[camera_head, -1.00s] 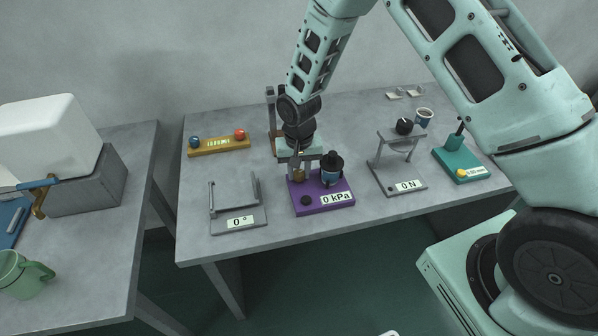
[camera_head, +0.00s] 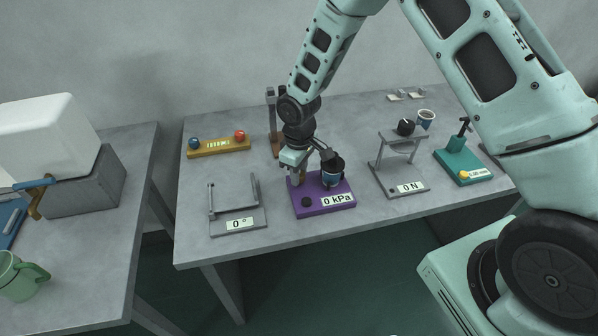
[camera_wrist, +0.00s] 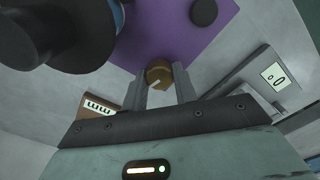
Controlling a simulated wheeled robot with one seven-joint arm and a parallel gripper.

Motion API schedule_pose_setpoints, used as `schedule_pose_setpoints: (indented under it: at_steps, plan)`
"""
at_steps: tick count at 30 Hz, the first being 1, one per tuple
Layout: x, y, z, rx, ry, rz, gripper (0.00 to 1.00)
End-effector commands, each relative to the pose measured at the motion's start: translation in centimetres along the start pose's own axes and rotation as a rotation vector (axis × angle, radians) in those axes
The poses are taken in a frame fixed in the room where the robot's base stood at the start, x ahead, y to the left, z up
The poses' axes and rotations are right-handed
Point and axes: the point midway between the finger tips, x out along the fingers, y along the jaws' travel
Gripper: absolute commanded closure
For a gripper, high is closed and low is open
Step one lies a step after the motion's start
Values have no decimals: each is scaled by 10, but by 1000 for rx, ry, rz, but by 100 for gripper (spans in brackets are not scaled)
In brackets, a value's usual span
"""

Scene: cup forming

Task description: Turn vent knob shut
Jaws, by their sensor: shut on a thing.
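The purple pressure stand (camera_head: 334,207) carries a "0 kPa" display (camera_head: 337,199) and a blue cup with a black top (camera_head: 331,172). In the wrist view the brass vent knob (camera_wrist: 158,75), with a pale mark on it, sits on the purple base (camera_wrist: 178,38) between my two fingers. My gripper (camera_wrist: 159,88) is shut on this knob. In the head view my gripper (camera_head: 296,180) is low at the left rear of the stand, and the brass knob is hidden there.
A grey "0°" stand (camera_head: 238,222) is close on the left and a "0 N" stand (camera_head: 399,188) on the right. A round black knob (camera_head: 306,202) is at the stand's front. A teal device (camera_head: 464,165) is far right.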

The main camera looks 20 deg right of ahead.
Motion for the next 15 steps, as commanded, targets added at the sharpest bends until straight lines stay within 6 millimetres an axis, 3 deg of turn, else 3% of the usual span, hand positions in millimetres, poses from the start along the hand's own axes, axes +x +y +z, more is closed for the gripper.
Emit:
schedule_pose_setpoints:
  at_steps: [15]
  plan:
    - [-1,0,0,-276,1,1,94]
